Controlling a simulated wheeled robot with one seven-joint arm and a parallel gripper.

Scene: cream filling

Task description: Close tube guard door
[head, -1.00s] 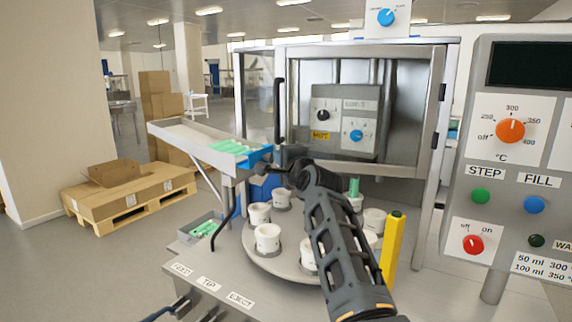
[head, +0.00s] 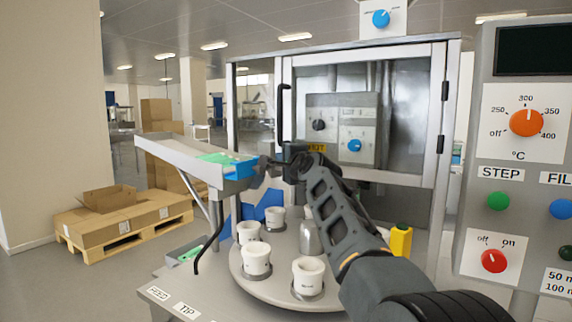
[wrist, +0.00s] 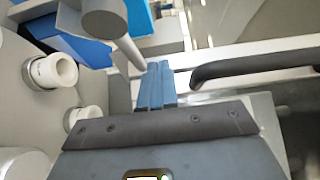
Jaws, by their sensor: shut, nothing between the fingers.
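The guard door is a clear panel in a silver frame (head: 362,50), with dark hinges on its right side. Its black vertical handle (head: 284,100) is at the left edge; it also shows in the wrist view (wrist: 250,68). I cannot tell whether the door is fully against the cabinet. My gripper (head: 264,168) is in front of the door's lower left part, below the handle. In the wrist view its blue-grey fingertips (wrist: 156,84) are together and empty, left of the handle. Whether they touch the door frame is unclear. My forearm hides part of the lower door.
A tube chute (head: 185,152) with a blue end is close left of my gripper. White cups (head: 256,258) stand on the round turntable (head: 262,282) below. A yellow post (head: 401,240) is right of my arm. A control panel (head: 520,155) bounds the right side.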

